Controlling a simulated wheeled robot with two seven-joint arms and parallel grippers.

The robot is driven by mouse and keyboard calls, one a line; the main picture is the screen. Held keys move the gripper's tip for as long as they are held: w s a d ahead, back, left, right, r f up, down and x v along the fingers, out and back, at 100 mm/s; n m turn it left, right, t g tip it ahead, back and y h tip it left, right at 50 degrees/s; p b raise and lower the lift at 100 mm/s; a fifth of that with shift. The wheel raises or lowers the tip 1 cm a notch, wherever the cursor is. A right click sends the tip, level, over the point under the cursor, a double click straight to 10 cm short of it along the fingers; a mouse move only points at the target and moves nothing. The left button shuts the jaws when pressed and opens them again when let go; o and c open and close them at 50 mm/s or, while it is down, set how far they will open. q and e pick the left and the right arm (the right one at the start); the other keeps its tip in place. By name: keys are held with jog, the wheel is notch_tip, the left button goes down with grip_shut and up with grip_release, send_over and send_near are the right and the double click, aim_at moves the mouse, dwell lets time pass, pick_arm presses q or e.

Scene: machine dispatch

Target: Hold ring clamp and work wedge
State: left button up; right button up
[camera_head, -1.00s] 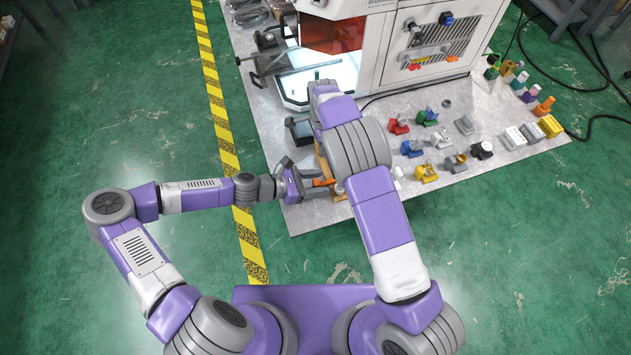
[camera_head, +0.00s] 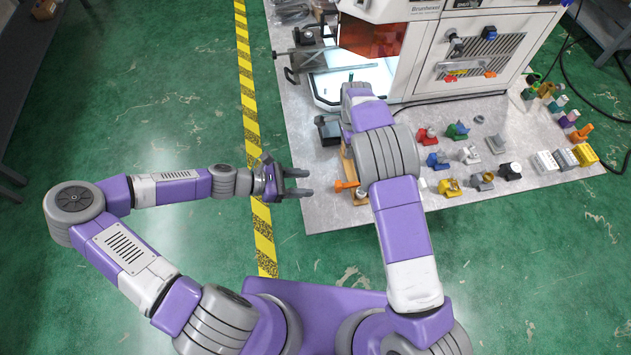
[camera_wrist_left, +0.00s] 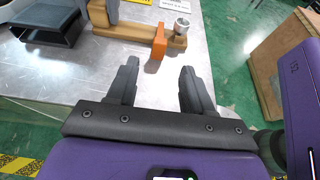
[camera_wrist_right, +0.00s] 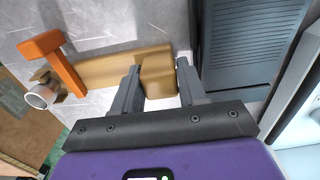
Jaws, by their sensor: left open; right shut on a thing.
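The ring clamp is a tan wooden bar (camera_wrist_left: 125,33) lying along the near left part of the table; it also shows in the head view (camera_head: 348,163). A silver ring (camera_wrist_left: 182,27) sits at one end. The orange wedge (camera_wrist_left: 158,48) is at the bar near the ring, and shows in the head view (camera_head: 343,185). My right gripper (camera_wrist_right: 160,78) is shut on a tan block at the clamp's other end (camera_wrist_right: 157,73); my arm hides it in the head view. My left gripper (camera_head: 309,183) is open and empty, left of the wedge and apart from it, at the table's edge.
A dark bin (camera_head: 327,130) stands beyond the clamp. The white machine (camera_head: 430,50) with its open lit bay is at the back. Several coloured parts (camera_head: 462,165) lie to the right of my right arm. Green floor is free left of the table.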

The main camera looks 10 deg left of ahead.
aim_at(336, 184)
pick_arm(q)
jog(key=shift+s+a+r, duration=0.1)
jog(key=shift+a, duration=0.15)
jog(key=x, duration=1)
jog(key=shift+d, duration=0.2)
dwell(0.3)
grip_shut()
